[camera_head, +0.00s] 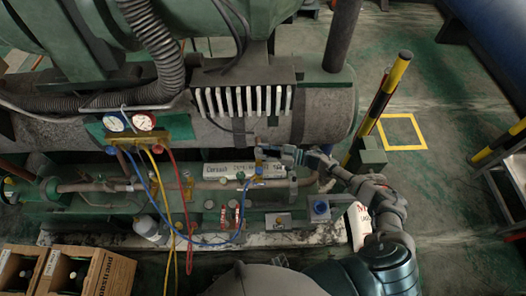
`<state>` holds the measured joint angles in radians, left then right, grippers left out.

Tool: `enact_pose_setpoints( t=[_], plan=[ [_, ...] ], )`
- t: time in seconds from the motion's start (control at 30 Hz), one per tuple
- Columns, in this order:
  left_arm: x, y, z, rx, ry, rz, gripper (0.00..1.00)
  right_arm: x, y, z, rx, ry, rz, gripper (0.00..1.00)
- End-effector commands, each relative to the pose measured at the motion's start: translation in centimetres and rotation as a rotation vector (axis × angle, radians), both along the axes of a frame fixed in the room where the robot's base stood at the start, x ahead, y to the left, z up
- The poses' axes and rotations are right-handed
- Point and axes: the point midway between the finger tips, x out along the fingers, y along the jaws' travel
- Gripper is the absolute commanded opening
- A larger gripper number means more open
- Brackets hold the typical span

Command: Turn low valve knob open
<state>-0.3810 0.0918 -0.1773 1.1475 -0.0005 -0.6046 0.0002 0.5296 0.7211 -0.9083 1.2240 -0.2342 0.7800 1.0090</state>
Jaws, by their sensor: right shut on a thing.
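My right gripper (268,151) reaches left over the pipework from my right arm. It is shut on a small part that looks like the low valve knob, just above the upper end of the blue hose (161,197). The jaws hide most of that part, so I cannot tell how far it is turned. A gauge manifold with a white-faced blue gauge (116,121) and a red gauge (144,121) sits at the left. Blue, yellow (173,225) and red (175,168) hoses hang from it. My left gripper is not in view.
A finned grey cylinder (325,110) lies behind the pipework. Yellow-black posts (385,92) stand at the right.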

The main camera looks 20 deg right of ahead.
Motion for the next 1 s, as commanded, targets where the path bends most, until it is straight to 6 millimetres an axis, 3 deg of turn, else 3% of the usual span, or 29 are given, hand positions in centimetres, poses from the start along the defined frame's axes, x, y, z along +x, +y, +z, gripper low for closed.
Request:
enact_pose_setpoints(
  t=[0.07, 0.1, 0.2, 0.57, 1.0],
  plan=[
    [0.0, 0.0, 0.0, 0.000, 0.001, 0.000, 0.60, 0.2, -0.2, 0.1, -0.001, 0.000, -0.006, 0.00],
    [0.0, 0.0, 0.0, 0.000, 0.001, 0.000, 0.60, 0.2, -0.2, 0.1, -0.001, 0.000, -0.006, 0.37],
    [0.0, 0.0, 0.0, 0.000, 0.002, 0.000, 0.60, 0.1, -0.2, 0.1, -0.001, 0.000, -0.005, 0.60],
    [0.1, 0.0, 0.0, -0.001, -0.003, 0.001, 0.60, -0.2, -0.5, 0.0, -0.001, 0.000, -0.004, 0.60],
    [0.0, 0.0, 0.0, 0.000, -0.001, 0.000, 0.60, -3.2, -6.4, -0.1, -0.001, 0.000, -0.005, 0.60]
  ],
)
